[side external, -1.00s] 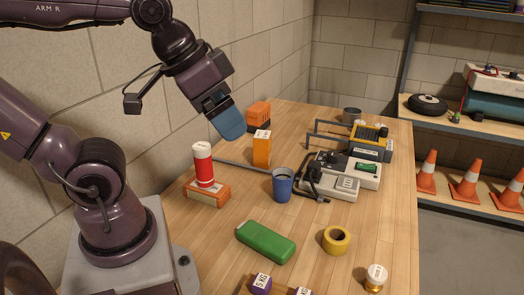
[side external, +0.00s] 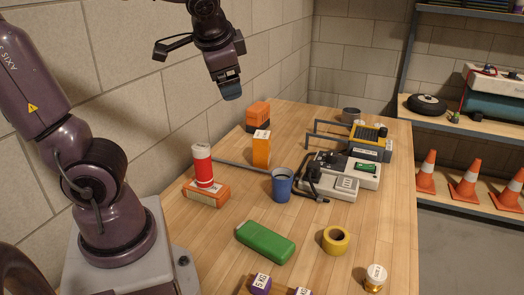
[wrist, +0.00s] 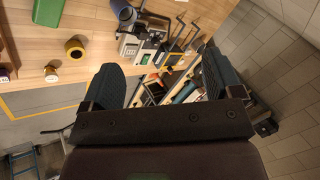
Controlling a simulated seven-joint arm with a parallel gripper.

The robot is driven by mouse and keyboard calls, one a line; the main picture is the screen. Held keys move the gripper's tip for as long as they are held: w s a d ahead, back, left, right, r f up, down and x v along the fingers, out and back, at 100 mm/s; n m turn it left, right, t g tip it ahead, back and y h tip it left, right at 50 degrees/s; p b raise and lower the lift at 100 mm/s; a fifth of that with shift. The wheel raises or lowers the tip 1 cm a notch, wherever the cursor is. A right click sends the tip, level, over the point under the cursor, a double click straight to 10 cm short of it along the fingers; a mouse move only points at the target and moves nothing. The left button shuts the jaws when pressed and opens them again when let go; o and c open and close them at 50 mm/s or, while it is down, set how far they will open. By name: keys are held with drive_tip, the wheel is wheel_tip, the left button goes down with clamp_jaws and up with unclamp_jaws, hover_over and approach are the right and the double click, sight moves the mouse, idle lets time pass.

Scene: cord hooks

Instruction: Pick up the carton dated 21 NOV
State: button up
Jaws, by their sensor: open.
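An upright orange carton (side external: 261,152) with a white top stands on the table in the side external view. A darker orange block (side external: 258,117) sits farther back by the wall. I cannot read a 21 NOV date on any of them. My gripper (side external: 231,92) is in the air above and left of the upright carton in the picture. Its two fingers are apart and empty in the wrist view (wrist: 163,80). I make out no carton in the wrist view.
A blue cup (side external: 282,187), a corded device (side external: 333,183) and a grey rail stand close to the upright carton. A green case (side external: 265,242), yellow tape roll (side external: 336,240) and small weights lie nearer the front. Metal hooks stick out at the back. The wall runs along the left.

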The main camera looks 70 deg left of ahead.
drive_tip(key=w+a+f+m+g+y, duration=0.15)
drive_tip(key=a+y, duration=0.25)
drive_tip(key=a, duration=0.4)
wheel_tip(320, 180, up, 5)
drive_tip(key=m+t+y, duration=0.6)
drive_tip(key=m+t, duration=0.2)
drive_tip(key=m, duration=1.4)
hover_over(262, 149)
drive_tip(key=s+d, duration=0.3)
drive_tip(key=shift+g, duration=0.25)
drive_tip(key=f, duration=3.5)
drive_tip(key=shift+s+f, duration=0.25)
drive_tip(key=shift+w+a+f, duration=0.1)
drive_tip(key=shift+a+f, duration=0.1)
drive_tip(key=shift+f, duration=0.05)
drive_tip(key=x, duration=0.4)
drive_tip(key=w+f+x, duration=0.1)
drive_tip(key=x, duration=0.2)
drive_tip(key=shift+d, duration=0.2)
drive_tip(key=c, duration=1.2)
